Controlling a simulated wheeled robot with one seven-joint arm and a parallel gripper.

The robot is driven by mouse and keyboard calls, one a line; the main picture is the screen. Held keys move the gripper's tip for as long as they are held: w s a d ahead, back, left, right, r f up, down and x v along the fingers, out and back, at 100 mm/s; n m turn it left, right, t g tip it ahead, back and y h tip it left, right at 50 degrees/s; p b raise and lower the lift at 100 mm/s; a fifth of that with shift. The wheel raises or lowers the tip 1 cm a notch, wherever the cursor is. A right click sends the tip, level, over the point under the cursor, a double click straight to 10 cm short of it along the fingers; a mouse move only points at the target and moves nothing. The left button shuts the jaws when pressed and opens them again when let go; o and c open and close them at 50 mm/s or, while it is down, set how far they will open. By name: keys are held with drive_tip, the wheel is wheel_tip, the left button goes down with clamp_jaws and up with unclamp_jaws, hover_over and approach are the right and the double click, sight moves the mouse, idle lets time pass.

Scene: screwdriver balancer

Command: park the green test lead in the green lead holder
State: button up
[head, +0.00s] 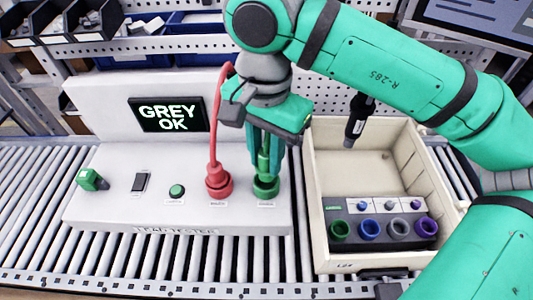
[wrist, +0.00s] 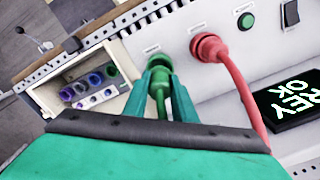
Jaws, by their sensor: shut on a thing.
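My gripper (head: 264,150) points down over the right part of the white tester and is shut on the green test lead (head: 264,163). The lead is upright between the fingers, its lower end at the green round holder (head: 266,188) on the tester top. In the wrist view, the green lead (wrist: 181,103) shows between the fingertips (wrist: 162,92), with the green holder (wrist: 159,62) just beyond. I cannot tell whether the lead's tip is fully seated in the holder.
A red lead (head: 214,130) stands in a red holder (head: 217,188) close left of my gripper. A screen (head: 167,114) reads "GREY OK". A cream bin (head: 315,215) with several coloured cups stands to the right, a black tool (head: 356,125) hanging above it. Rollers run in front.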

sight(265, 170)
drive_tip(key=shift+f, duration=2.1)
idle(0.3)
drive_tip(key=o, duration=1.2)
drive_tip(key=shift+c, duration=0.2)
